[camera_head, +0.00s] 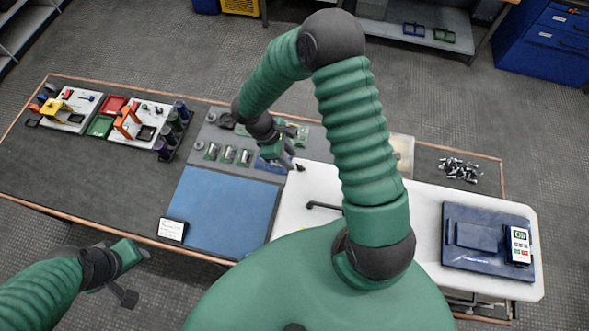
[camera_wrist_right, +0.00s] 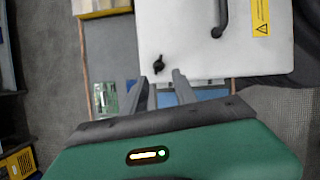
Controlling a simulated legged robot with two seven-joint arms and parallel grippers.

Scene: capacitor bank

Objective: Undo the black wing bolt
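The black wing bolt (camera_head: 300,167) sits at the far left corner of the white panel (camera_head: 425,213). In the right wrist view the wing bolt (camera_wrist_right: 158,64) stands on the white panel (camera_wrist_right: 185,38), just beyond my fingertips. My right gripper (camera_head: 288,162) is close beside the bolt, on its left. In the right wrist view its two fingers (camera_wrist_right: 159,80) are apart with nothing between them, and the bolt lies roughly in line with the gap. I cannot tell its height above the panel. My left gripper (camera_head: 145,254) hangs off the table's front edge, far from the bolt; its finger gap is unclear.
A black handle (camera_head: 323,206) rises from the panel. A blue mat (camera_head: 222,212), circuit boards and small parts (camera_head: 228,154) lie to the left. Several loose bolts (camera_head: 460,169) lie at the back right. A dark blue tray with a meter (camera_head: 519,245) is at the right.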

